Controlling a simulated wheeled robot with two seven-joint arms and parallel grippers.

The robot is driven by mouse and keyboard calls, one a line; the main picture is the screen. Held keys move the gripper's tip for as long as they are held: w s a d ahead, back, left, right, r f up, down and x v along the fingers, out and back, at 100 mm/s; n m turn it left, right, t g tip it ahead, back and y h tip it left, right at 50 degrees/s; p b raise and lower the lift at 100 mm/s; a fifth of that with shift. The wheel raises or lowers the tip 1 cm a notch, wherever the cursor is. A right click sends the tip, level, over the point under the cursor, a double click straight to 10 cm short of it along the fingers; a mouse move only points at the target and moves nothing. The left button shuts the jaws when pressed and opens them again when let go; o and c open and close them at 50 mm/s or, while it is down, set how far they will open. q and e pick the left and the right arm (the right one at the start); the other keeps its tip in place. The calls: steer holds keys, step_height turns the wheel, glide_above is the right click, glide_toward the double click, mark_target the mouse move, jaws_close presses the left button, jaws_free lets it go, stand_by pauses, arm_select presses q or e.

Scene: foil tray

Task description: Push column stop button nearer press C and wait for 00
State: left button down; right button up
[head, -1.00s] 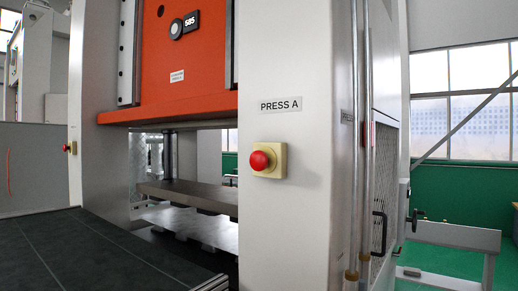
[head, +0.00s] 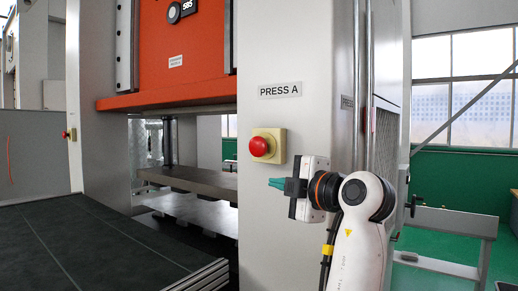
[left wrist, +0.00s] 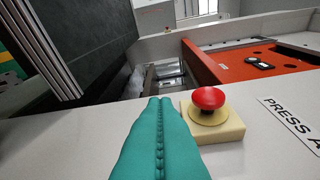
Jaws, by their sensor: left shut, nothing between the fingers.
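A red mushroom stop button (head: 259,146) on a cream box sits on the white column (head: 290,45) beneath a label reading PRESS A (head: 281,90). It also shows in the left wrist view (left wrist: 207,98). A second red button (head: 66,134) is on the far left column. No press C label shows. My left gripper (head: 270,183) has its green fingers shut and empty, below and slightly right of the nearer button in the head view. In the left wrist view its fingertips (left wrist: 160,100) are beside the button box; contact cannot be told. My right gripper is not in view.
The orange press ram (head: 180,50) carries a small dark badge (head: 182,9); no 00 shows. A dark flat bed (head: 95,250) lies at lower left. Vertical pipes (head: 358,60) run along the column's right side. The column face around the button is bare.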

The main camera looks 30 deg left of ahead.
mark_target(258, 148)
arm_select(q)
step_height(258, 148, up, 6)
steer(key=s+d+n+y, duration=0.1)
steer(key=s+n, duration=0.1)
steer(key=n, duration=0.1)
steer(key=shift+s+r+g, duration=0.2)
steer(key=shift+g, duration=0.2)
steer(key=w+a+p, duration=0.2)
steer(key=a, duration=0.1)
steer(key=w+a+p, duration=0.2)
steer(key=a+p, duration=0.1)
steer(key=w+a+p, duration=0.2)
steer(key=a, duration=0.1)
steer(key=shift+a+r+p, duration=0.15)
steer(key=shift+p, duration=0.2)
steer(key=shift+w+d+f, duration=0.2)
steer(key=shift+w, duration=0.45)
steer(key=shift+s+a, duration=0.1)
